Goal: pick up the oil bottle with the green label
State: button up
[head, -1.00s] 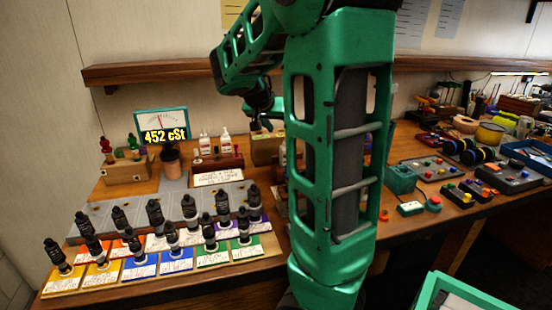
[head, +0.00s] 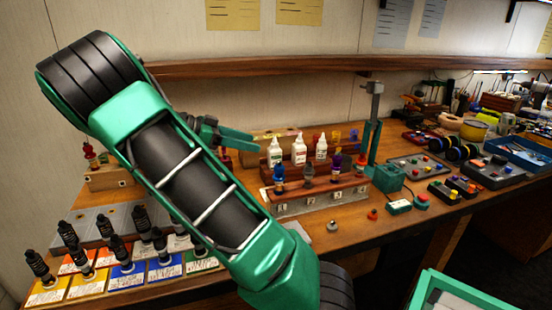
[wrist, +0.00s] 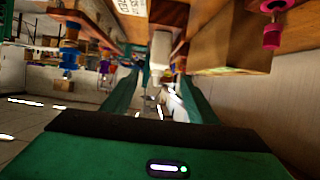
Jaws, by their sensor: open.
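Three small white bottles, the left (head: 275,153), the middle (head: 299,151) and the right (head: 321,148), stand upright on a brown wooden stand at the back of the bench. The left one's label looks greenish, but the labels are too small to tell surely. My gripper (head: 240,140) is open and empty, to the left of these bottles in the head view. The wrist view is upside down. There a white bottle (wrist: 161,50) shows beyond and between my spread fingertips (wrist: 155,88), touching neither. Its label colour cannot be read there.
A stepped wooden rack (head: 318,200) with coloured pieces stands in front of the bottles. A green press with a grey post (head: 374,105) stands to their right. Black dampers on coloured cards (head: 165,271) fill the front left. A wall shelf (head: 250,68) runs above.

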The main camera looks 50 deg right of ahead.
aim_at(275, 152)
jog(key=x, duration=0.5)
jog(key=shift+a+f, duration=0.1)
jog(key=shift+f+x, duration=0.15)
jog(key=shift+x, duration=1.25)
jog(key=shift+f+x, duration=0.2)
jog(key=shift+x, duration=1.25)
jog(key=shift+w+a, duration=0.1)
jog(key=shift+a, duration=0.05)
jog(key=c, duration=1.2)
jog(key=shift+o, duration=0.2)
notch_tip(275, 152, up, 18)
